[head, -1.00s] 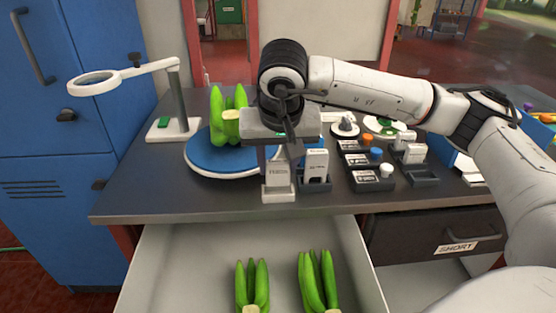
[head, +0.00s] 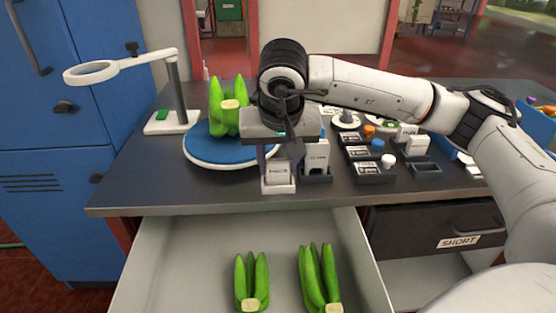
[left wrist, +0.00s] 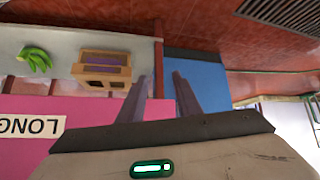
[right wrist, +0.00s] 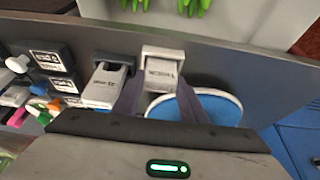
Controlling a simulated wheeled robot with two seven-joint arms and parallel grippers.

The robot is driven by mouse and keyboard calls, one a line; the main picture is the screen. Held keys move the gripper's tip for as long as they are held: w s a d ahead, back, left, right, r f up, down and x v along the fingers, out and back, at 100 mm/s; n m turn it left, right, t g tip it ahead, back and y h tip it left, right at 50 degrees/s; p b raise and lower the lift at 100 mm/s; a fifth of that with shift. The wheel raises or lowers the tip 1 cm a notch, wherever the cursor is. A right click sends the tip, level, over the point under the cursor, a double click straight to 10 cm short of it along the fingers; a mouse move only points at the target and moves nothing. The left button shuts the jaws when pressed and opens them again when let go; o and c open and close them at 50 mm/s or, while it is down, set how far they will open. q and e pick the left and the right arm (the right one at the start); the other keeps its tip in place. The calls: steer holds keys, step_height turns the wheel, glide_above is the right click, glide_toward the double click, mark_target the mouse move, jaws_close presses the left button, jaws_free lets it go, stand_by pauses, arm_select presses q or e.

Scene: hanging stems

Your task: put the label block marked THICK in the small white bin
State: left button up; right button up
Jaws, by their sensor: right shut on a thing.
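The label block (head: 277,172) is a white block whose printed word reads THICK in the right wrist view (right wrist: 160,78). My right gripper (head: 277,150) is shut on its upper part, pointing down. The block is upright at the small white bin (head: 279,189), near the table's front edge; its lower end appears to be inside the bin, and the bin's rim hides it. The bin also shows in the right wrist view (right wrist: 163,52). Whether the block touches the bin's floor is hidden. My left gripper (left wrist: 160,85) is open and empty, away from the table's blocks.
A dark holder (head: 316,177) with another white block stands just right of the bin. A blue turntable (head: 230,160) with green bananas is behind left. More dark trays (head: 366,172) stand right. An open drawer (head: 200,250) with banana bunches lies below the table edge.

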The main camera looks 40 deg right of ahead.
steer(key=shift+f, duration=0.35)
steer(key=o, duration=1.1)
steer(key=shift+c, duration=0.2)
